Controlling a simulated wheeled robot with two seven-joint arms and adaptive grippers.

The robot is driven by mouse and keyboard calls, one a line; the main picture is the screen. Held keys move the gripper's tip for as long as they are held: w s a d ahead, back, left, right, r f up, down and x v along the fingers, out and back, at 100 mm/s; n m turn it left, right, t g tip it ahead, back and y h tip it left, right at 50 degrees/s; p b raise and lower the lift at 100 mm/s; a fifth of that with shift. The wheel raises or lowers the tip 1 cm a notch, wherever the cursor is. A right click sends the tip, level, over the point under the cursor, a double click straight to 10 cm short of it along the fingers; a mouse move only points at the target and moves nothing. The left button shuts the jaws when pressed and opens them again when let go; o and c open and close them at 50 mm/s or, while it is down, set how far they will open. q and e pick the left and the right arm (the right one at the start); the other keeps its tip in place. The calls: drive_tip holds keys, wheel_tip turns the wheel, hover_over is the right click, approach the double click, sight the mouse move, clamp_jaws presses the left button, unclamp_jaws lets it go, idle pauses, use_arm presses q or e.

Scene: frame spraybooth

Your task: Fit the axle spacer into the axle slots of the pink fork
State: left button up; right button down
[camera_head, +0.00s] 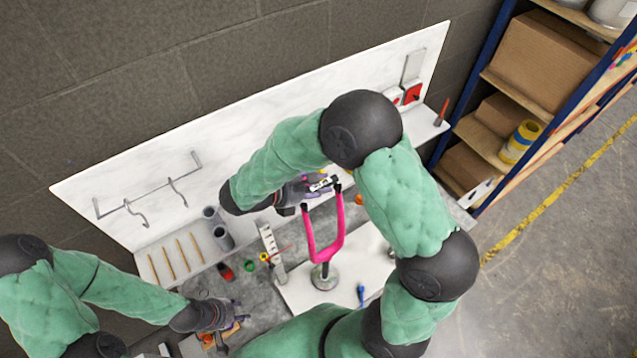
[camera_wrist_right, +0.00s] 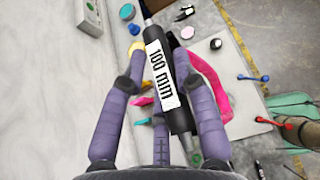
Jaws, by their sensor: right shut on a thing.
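The pink fork (camera_head: 310,240) stands tines up on a round metal base (camera_head: 324,277), with dark tips on its two arms. The axle spacer (camera_head: 322,184) is a dark rod with a white "100 mm" label, and thinner metal ends show in the right wrist view (camera_wrist_right: 180,118). My right gripper (camera_head: 308,188) is shut on the spacer and holds it close to the fork's tips. In the right wrist view, the pink fork (camera_wrist_right: 215,97) is partly hidden behind the spacer. I cannot tell whether the spacer touches the slots. My left gripper (camera_head: 222,316) is low at the left; its jaws are unclear.
A white board with hooks (camera_head: 130,205) stands behind the bench. Grey cups (camera_head: 222,238), thin wooden sticks (camera_head: 178,258) and small coloured parts lie left of the fork. A blue-handled tool (camera_head: 360,294) lies right of the base. A shelf with cardboard boxes (camera_head: 540,55) stands at the right.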

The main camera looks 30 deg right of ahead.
drive_tip(key=shift+f+b, duration=1.05)
drive_tip(key=shift+f, duration=0.6)
idle(0.6)
drive_tip(key=c, duration=0.9)
unclamp_jaws()
drive_tip(key=v, duration=1.2)
